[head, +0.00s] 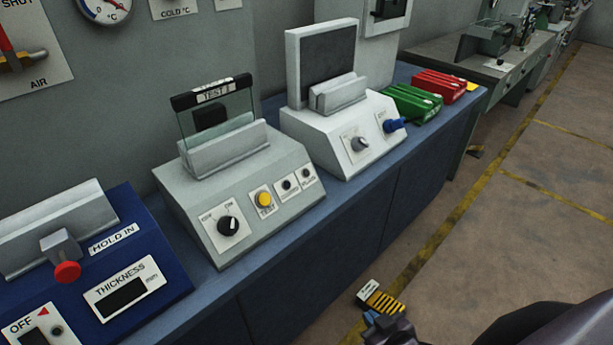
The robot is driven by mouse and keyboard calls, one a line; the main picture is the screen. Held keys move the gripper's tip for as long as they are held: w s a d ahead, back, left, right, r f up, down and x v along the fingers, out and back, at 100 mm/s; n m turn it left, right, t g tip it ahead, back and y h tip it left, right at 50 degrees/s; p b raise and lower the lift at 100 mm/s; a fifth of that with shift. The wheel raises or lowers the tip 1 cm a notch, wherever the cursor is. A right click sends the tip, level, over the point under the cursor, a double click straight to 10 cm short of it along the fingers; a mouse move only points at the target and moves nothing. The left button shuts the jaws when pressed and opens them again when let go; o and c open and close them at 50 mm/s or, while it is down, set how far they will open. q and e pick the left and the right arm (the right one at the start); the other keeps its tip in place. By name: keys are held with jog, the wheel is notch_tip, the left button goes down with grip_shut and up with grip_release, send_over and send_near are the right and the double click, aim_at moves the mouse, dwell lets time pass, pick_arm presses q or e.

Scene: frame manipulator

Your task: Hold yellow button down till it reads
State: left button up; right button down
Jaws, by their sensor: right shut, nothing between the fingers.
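The yellow button (264,200) sits on a white plate marked TEST, on the sloped front of a grey instrument (222,239). A black knob (228,225) is to its left and two small dark sockets are to its right. A clear pane with a black top bar labelled TEST 1 (213,93) stands in the instrument's slot; I see no reading on it. My right gripper (376,319) is shut and empty at the bottom, right of and below the button in the picture, well apart from it. My left gripper is not in view.
A blue thickness gauge (101,262) with a red button and blank display stands left. A white instrument (347,131) stands right, then green (412,103) and red (440,85) cases. A yellow-black striped piece (381,300) shows by my right gripper. The floor on the right is clear.

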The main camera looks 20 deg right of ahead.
jog(key=shift+r, duration=0.1)
dwell(0.6)
jog(key=w+a+r+n+t+p, duration=0.2)
jog(key=w+a+r+n+t, duration=0.1)
jog(key=w+r+n, duration=0.7)
jog(key=w+a+r+n+t+y+p, duration=0.1)
jog(key=w+a+r+n+t+p, duration=0.2)
jog(key=w+r+n, duration=0.8)
jog(key=shift+w+a+n+t, duration=0.5)
jog(key=shift+a+n+t, duration=0.35)
jog(key=shift+a, duration=0.4)
jog(key=shift+r, duration=0.1)
